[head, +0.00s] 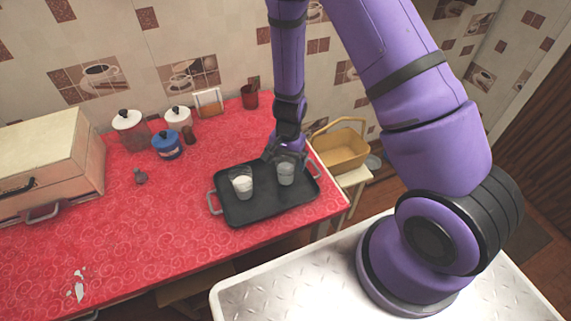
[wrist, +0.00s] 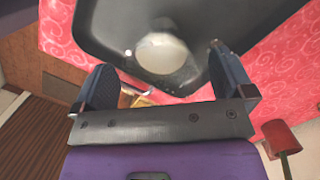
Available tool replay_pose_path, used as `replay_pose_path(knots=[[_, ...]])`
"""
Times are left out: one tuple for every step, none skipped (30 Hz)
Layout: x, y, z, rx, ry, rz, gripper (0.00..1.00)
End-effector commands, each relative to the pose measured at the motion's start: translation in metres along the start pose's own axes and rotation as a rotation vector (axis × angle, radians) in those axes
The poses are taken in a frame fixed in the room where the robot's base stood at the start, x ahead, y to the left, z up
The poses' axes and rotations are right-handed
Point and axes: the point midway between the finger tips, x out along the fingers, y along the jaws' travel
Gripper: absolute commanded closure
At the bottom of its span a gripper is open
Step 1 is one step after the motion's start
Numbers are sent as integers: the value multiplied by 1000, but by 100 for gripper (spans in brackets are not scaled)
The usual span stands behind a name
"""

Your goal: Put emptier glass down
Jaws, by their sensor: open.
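A black tray (head: 262,211) with grey handles lies on the red counter. Two clear glasses stand upright on it, each with whitish contents: the left glass (head: 243,184) and the right glass (head: 286,174). I cannot tell for sure which is emptier. My gripper (head: 286,158) is open, just above or at the right glass, and partly covers its top. In the wrist view a glass with a pale round surface (wrist: 163,54) lies between and just beyond my open fingers (wrist: 168,80). Contact with the fingers does not show.
Jars, including a blue pot (head: 167,147), stand behind the tray to the left. A large cream box (head: 50,165) is at the left. A yellow basket (head: 342,150) stands right of the counter. White fragments (head: 79,288) lie at the front left. The counter left of the tray is mostly clear.

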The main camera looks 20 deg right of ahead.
Motion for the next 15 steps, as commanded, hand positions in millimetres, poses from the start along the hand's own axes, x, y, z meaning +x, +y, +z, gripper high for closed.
replay_pose_path(knots=[[-10,-1,0,-3,3,-3,0],[-15,-1,1,-2,2,-2,0],[-23,-1,0,-4,3,-3,0],[-28,-1,0,-3,3,-3,0],[-34,-1,0,-3,3,-3,0],[-41,-1,1,-3,3,-3,0],[-46,-1,1,-2,3,-3,0],[-52,-1,0,-3,3,-4,0],[-59,-1,0,-3,3,-3,0],[-64,-1,0,-3,2,-3,0],[-69,-1,0,-2,2,-3,0],[-75,-1,1,-2,2,-2,0],[-79,-1,0,-2,1,-3,0],[-83,-1,0,-2,2,-3,0],[-87,-1,0,-1,1,-2,0]])
